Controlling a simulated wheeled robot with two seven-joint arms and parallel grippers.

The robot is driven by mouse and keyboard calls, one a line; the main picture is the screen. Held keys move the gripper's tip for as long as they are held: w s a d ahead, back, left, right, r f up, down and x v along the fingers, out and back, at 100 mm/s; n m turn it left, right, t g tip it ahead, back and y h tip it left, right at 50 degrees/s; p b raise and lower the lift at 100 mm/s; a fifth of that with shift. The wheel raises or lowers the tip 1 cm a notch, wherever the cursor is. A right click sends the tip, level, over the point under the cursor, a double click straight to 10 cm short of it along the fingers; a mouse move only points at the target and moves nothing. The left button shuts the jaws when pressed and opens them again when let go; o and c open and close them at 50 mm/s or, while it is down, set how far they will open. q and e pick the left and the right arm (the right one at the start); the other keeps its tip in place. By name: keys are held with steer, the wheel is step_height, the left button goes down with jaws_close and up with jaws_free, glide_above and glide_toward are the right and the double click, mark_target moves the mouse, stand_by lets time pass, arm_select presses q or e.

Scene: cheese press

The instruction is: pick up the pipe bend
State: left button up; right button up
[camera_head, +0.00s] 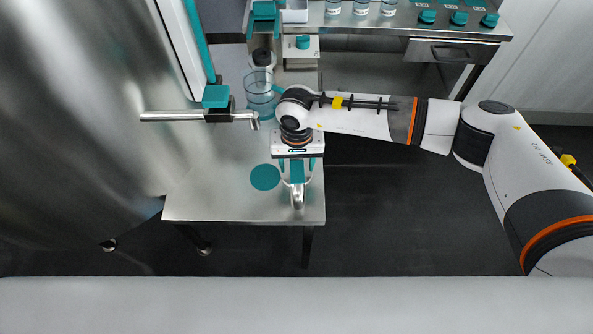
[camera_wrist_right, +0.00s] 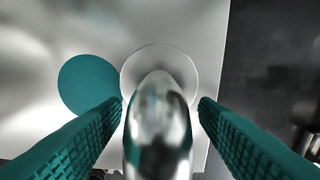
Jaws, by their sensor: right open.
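The pipe bend (camera_head: 298,197) is a shiny curved metal tube near the front right corner of the small steel table (camera_head: 225,205). In the right wrist view the pipe bend (camera_wrist_right: 158,130) rises in the middle, between the two teal ribbed fingers. My right gripper (camera_head: 297,178) is above the table, pointing down, at the pipe bend. Its jaws (camera_wrist_right: 160,110) are open, one finger on each side of the pipe, with a small gap visible at the left and right. The lower part of the pipe is hidden. My left gripper is not in view.
A teal disc (camera_head: 265,177) lies left of the pipe bend, and a clear round outline (camera_wrist_right: 160,62) surrounds the pipe's base. A clear jug (camera_head: 260,92) stands behind. A bench (camera_head: 345,17) with jars stands at the back.

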steer(key=shift+f, duration=0.75)
steer(key=shift+c, duration=0.4)
steer(key=shift+r, duration=0.1)
jaws_close()
steer(key=shift+w+r, duration=0.1)
